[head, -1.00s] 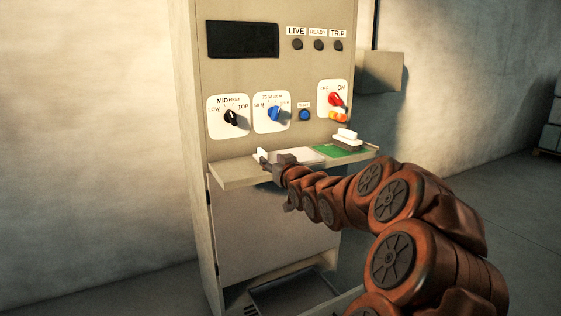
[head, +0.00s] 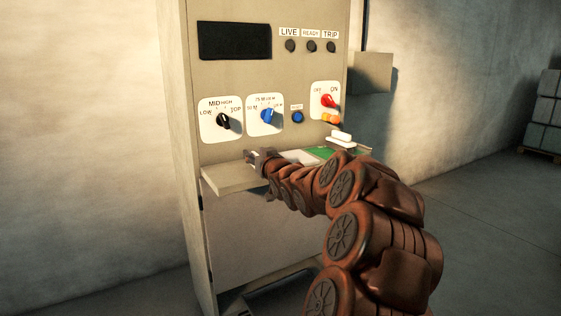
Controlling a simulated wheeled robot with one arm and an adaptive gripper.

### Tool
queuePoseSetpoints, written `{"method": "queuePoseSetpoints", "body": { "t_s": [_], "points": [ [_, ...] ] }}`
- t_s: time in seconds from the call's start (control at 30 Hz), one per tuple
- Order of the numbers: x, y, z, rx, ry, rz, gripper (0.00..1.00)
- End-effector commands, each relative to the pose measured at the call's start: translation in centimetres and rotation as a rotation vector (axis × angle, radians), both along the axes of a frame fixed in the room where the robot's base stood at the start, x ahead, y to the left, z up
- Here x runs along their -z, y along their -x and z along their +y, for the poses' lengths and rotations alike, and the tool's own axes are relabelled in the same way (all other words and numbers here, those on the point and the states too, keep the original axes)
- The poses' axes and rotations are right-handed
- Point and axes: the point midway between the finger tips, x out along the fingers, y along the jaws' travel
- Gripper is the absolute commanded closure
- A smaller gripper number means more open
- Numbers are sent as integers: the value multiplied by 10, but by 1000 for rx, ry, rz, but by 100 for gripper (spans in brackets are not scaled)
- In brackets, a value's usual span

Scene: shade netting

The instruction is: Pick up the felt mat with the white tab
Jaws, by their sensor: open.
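My gripper (head: 262,158) is open at the shelf of the cabinet, over its left part and close to the panel front. The gap between its fingers is too small to make out, and I cannot tell whether anything lies between them. On the shelf to its right lie a pale flat piece (head: 297,157) and a green flat piece (head: 319,152), both partly hidden by my arm. Farther right, a white block (head: 341,136) sits on a darker piece (head: 336,144). I cannot tell which of these is the felt mat with the white tab.
The shelf (head: 235,179) juts from a beige cabinet with a black knob (head: 223,121), a blue knob (head: 267,116), a blue button (head: 297,117) and a red switch (head: 327,101) above it. Stacked grey boxes (head: 543,113) stand at the far right. The right floor is open.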

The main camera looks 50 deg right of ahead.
Motion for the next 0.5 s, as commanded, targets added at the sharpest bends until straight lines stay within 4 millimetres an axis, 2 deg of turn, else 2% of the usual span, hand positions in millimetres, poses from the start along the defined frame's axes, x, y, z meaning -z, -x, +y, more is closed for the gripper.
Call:
{"method": "queuePoseSetpoints", "body": {
  "t_s": [0.2, 0.47, 0.5],
  "points": [
    [1, -20, -8, -1, -1, 2, 56],
    [1, -21, -9, -1, -2, 1, 56],
    [1, -21, -9, -1, -2, 1, 60]
  ]
}}
